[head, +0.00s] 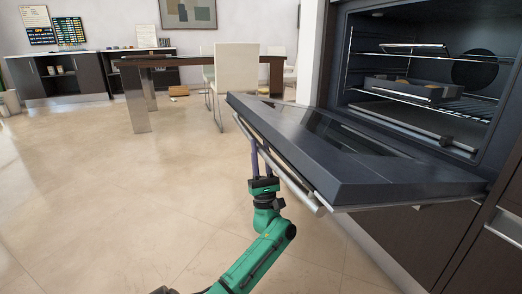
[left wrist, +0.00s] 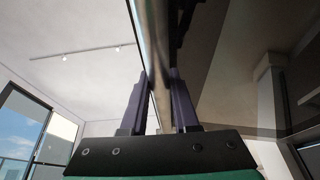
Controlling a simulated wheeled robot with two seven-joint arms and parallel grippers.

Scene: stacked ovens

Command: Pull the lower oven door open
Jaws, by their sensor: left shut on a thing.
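The dark oven door (head: 400,180) is folded down on its lower edge to about horizontal, and the lit cavity (head: 420,75) behind it is in plain view. A long metal handle (head: 298,188) runs along the door's outer edge. My left gripper (head: 257,152) reaches up from below and is shut on the handle near its far part; the fingertips are partly hidden by the door edge. In the left wrist view the handle (left wrist: 152,50) runs up between the two fingers (left wrist: 160,95). My right gripper is out of view.
Inside the oven are wire racks and a dark tray (head: 405,90). Dark cabinet fronts (head: 415,235) lie below the door. A table (head: 140,90) and a white chair (head: 236,75) stand farther back. The tiled floor on the left is clear.

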